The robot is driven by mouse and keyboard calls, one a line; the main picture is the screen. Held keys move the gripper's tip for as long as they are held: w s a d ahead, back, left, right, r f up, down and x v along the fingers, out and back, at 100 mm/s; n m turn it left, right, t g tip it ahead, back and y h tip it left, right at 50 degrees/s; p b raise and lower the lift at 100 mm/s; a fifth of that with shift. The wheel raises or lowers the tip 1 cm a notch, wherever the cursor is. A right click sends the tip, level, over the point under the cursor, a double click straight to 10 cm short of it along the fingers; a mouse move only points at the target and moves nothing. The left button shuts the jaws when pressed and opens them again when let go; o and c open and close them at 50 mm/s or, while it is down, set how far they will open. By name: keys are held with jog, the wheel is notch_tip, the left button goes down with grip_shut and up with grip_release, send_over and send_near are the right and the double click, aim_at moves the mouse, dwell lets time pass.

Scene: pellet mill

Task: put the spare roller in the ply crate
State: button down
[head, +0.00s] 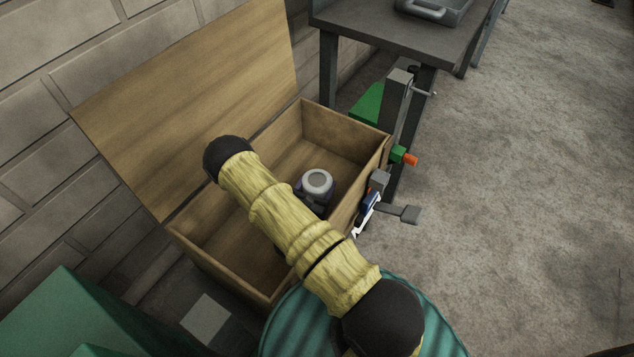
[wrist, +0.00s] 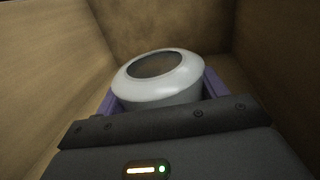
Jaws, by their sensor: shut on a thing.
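The ply crate (head: 285,291) stands open, its lid (head: 190,100) tilted back against the block wall. The spare roller (head: 318,181) is a pale grey ring-ended cylinder with a dark centre. It is inside the crate's outline in the head view and between the crate's wooden walls in the wrist view (wrist: 160,78). My gripper (head: 314,196) is shut on the roller, with purple fingers on both sides of it in the wrist view (wrist: 162,92). The roller's lower part is hidden, so I cannot tell whether it touches the crate floor.
A dark metal table (head: 400,35) with a grey tray (head: 432,10) stands behind the crate. A post with a crank and clamp-like parts (head: 397,105) stands close to the crate's right side. A green ribbed round thing (head: 440,325) is in front. Open concrete floor lies right.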

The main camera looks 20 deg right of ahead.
jog(key=shift+c, duration=0.8)
grip_release()
jog(key=shift+f, duration=0.1)
jog(key=shift+s+a, duration=0.15)
jog(key=v, duration=0.7)
jog(key=shift+s+a, duration=0.1)
